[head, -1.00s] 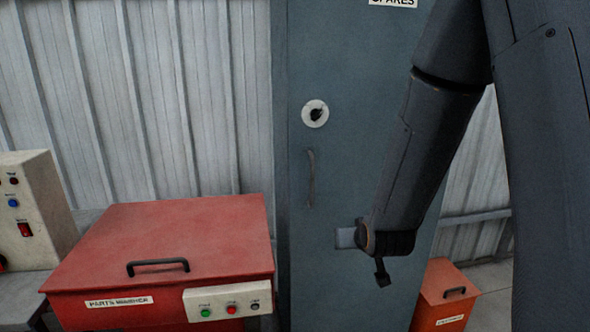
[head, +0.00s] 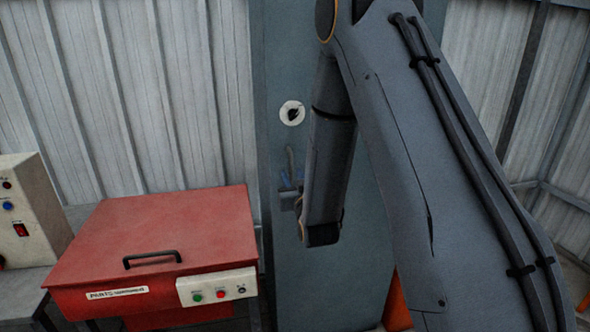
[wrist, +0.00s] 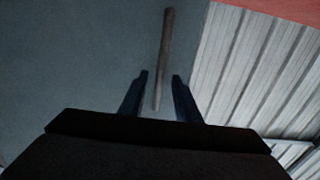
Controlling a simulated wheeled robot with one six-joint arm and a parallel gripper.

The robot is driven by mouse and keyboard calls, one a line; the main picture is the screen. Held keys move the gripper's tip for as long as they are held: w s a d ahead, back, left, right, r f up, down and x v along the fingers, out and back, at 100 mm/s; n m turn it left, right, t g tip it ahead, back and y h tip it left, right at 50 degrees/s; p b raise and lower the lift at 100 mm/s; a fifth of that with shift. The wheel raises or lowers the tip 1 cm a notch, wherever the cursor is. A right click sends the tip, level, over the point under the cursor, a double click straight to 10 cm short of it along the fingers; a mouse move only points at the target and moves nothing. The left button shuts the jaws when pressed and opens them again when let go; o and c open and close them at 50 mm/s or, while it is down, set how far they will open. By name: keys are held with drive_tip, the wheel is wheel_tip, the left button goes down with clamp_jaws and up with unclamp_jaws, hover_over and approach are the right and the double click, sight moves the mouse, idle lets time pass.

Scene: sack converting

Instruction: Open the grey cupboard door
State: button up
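The grey cupboard door (head: 292,70) stands upright behind my arm and looks shut. A round pale dial with a dark knob (head: 292,113) sits on it above the slim vertical handle (head: 291,158). My gripper (head: 290,172) is at the lower part of the handle, partly hidden by my arm. In the wrist view, the handle (wrist: 164,50) runs from the top into the gap between the two open fingers of my gripper (wrist: 159,77). A gap shows on both sides of the handle. I cannot tell whether the fingers reach its full depth.
A red parts washer (head: 165,235) with a black lid handle and buttons stands left of the cupboard. A pale control box (head: 30,210) is at the far left. Corrugated wall (head: 130,90) lies behind.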

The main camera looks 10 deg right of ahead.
drive_tip(key=shift+w+p, duration=0.35)
drive_tip(key=shift+w, duration=1.1)
drive_tip(key=shift+c, duration=0.5)
clamp_jaws()
